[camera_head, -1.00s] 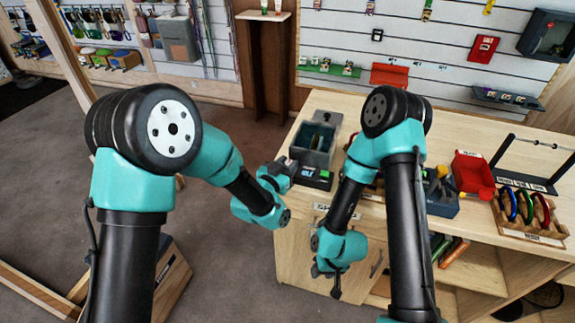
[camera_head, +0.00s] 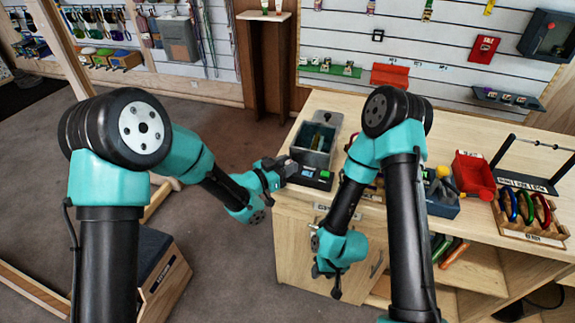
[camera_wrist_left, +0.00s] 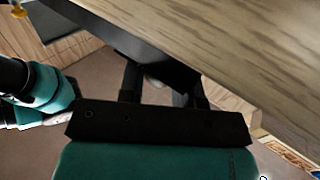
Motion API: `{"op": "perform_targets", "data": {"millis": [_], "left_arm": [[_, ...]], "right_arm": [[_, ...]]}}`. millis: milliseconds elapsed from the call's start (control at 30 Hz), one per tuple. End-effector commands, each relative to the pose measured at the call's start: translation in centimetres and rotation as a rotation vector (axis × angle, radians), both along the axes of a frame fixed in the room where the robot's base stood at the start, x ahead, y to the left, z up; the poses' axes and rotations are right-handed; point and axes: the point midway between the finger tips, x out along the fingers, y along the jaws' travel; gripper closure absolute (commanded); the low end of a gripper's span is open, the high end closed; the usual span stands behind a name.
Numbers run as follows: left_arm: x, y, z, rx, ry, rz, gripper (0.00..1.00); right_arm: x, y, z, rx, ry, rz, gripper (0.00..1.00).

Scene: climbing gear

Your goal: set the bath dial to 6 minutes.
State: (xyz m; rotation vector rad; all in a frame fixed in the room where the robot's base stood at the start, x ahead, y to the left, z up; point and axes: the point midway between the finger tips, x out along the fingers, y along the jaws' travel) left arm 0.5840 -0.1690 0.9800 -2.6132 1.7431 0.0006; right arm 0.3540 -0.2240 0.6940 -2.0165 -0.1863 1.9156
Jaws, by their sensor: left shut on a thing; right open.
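The bath (camera_head: 313,146) is a grey open-topped box on the left end of the wooden counter. Its dark base (camera_head: 306,178) has a small green display (camera_head: 325,174) at the front. My left gripper (camera_head: 287,168) is at the left front corner of this base and is shut on the dial. The gripper covers the dial in the head view, so its setting cannot be read. In the left wrist view, a pale round part (camera_wrist_left: 154,83) shows between the fingers, below the dark base (camera_wrist_left: 150,60). My right gripper (camera_head: 331,283) is open and empty, hanging low in front of the counter.
The counter (camera_head: 450,232) holds a red bin (camera_head: 473,175), a blue-grey tool box (camera_head: 441,203) and a wooden rack of coloured carabiners (camera_head: 528,220) to the right. A box (camera_head: 163,276) stands on the floor at left.

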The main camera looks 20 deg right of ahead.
Motion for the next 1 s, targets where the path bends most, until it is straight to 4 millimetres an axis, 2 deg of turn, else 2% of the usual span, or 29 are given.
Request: {"op": "perform_targets", "data": {"millis": [500, 1000], "left_arm": [[0.33, 0.15, -0.02, 0.0, 0.0, -0.282, 0.92], [0.26, 0.04, -0.01, 0.0, 0.0, -0.328, 0.92]], "right_arm": [[0.0, 0.0, 0.0, 0.0, 0.0, 0.0, 0.58], [0.0, 0.0, 0.0, 0.0, 0.0, 0.0, 0.58]]}}
